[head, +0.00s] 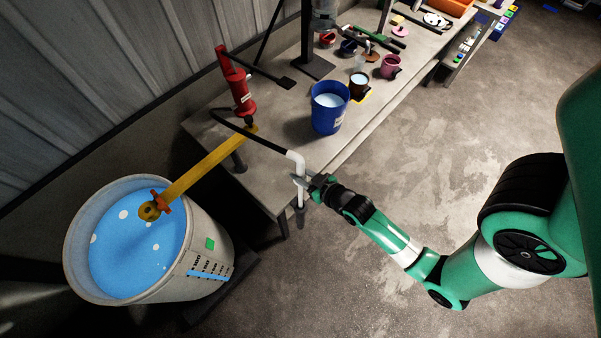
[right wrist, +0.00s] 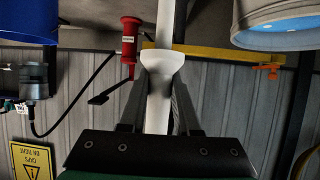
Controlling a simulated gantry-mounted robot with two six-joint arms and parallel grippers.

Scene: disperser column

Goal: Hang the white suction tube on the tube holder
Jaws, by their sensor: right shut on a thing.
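In the right wrist view the white tube (right wrist: 158,105) runs between the two fingers (right wrist: 157,110). A yellow bar (head: 208,165) reaches from the table corner over the barrel and ends in an orange fitting (head: 156,205). I cannot tell for sure which part is the tube holder. The tube is apart from the orange fitting. My left gripper is not in view.
A large barrel (head: 207,262) of blue liquid stands lower left. The floor in front is clear.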

